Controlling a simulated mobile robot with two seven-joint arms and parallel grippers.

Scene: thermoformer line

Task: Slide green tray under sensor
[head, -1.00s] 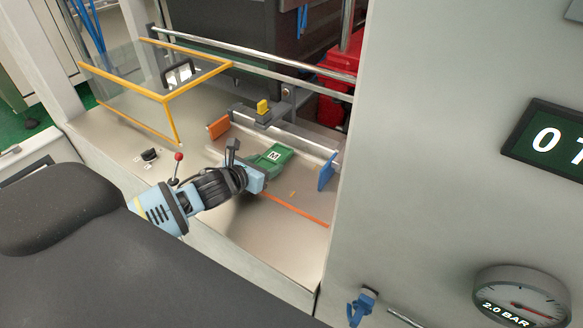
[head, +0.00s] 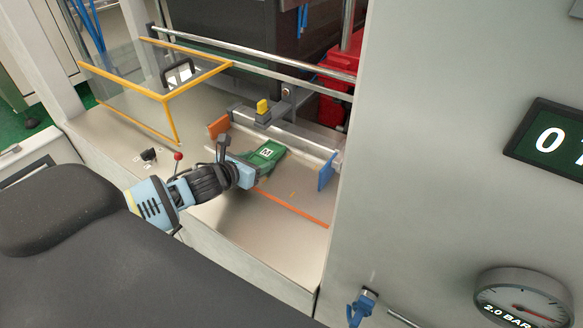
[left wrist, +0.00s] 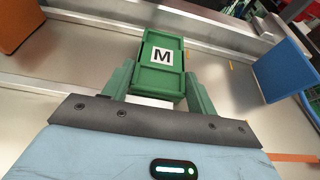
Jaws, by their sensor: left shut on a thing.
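The green tray (head: 266,152), with a black M on a white label, lies flat on the bench in front of the metal rail. It also shows in the left wrist view (left wrist: 163,78). My left gripper (head: 247,171) is shut on the tray's near end, and its fingers (left wrist: 158,95) lie on both sides of it in the left wrist view. A dark bracket with a yellow block (head: 262,107), perhaps the sensor, stands behind the tray. The tray is in front of it, not under it. My right gripper is not in view.
An orange plate (head: 218,127) stands left of the tray and a blue plate (head: 327,172) right of it. An orange line (head: 292,208) marks the bench in front. A yellow-framed clear guard (head: 150,85) stands at the left, and a red-knobbed lever (head: 177,157) near my arm.

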